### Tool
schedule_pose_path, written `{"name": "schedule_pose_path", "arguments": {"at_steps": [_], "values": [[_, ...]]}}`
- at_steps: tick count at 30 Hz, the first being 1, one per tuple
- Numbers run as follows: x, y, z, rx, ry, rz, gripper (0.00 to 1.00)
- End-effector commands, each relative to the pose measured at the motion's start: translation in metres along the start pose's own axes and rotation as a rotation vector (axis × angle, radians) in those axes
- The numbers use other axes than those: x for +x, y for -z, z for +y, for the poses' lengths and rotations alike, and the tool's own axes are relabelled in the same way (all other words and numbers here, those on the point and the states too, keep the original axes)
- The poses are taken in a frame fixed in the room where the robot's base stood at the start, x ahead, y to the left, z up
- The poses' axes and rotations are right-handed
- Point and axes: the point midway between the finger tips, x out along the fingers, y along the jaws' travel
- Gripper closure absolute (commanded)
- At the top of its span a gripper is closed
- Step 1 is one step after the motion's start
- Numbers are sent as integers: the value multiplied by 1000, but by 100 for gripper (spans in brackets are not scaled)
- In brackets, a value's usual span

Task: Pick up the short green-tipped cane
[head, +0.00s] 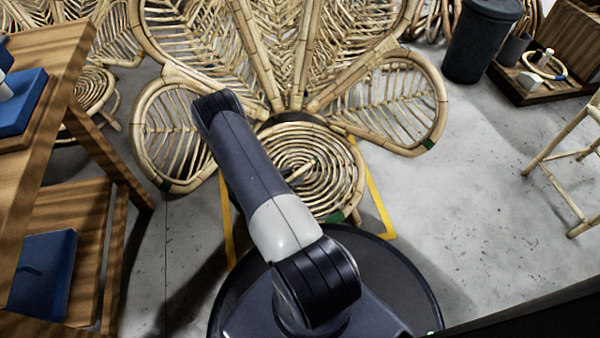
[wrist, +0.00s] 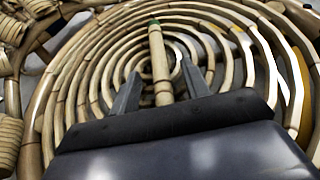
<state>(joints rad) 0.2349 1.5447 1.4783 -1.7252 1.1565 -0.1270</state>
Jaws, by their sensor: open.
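The short cane (wrist: 158,62) is a pale, straight, jointed stick with a green tip, in the middle of the wrist view. It lies over the spiral rattan seat (wrist: 88,75), its green tip pointing away from me. My gripper (wrist: 161,68) is open, with one dark finger on each side of the cane and a gap on both sides. The cane's near end reaches the gripper's dark body and may be partly hidden by it.
The large rattan chair back (head: 290,60) rises behind the seat, with leaf-shaped side panels (head: 390,105). A wooden shelf unit (head: 45,75) with blue bins (head: 22,102) stands left. A dark bin (head: 480,40) stands back right. Floor on the right is mostly clear.

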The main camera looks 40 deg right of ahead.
Motion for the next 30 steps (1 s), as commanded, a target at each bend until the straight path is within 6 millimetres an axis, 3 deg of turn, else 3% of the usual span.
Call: {"name": "schedule_pose_path", "arguments": {"at_steps": [2, 18, 26, 30], "values": [[0, 0, 0, 0, 0, 0, 56], [0, 0, 0, 0, 1, 0, 100], [-1, -2, 0, 1, 0, 0, 100], [-7, -16, 0, 1, 0, -1, 100]]}}
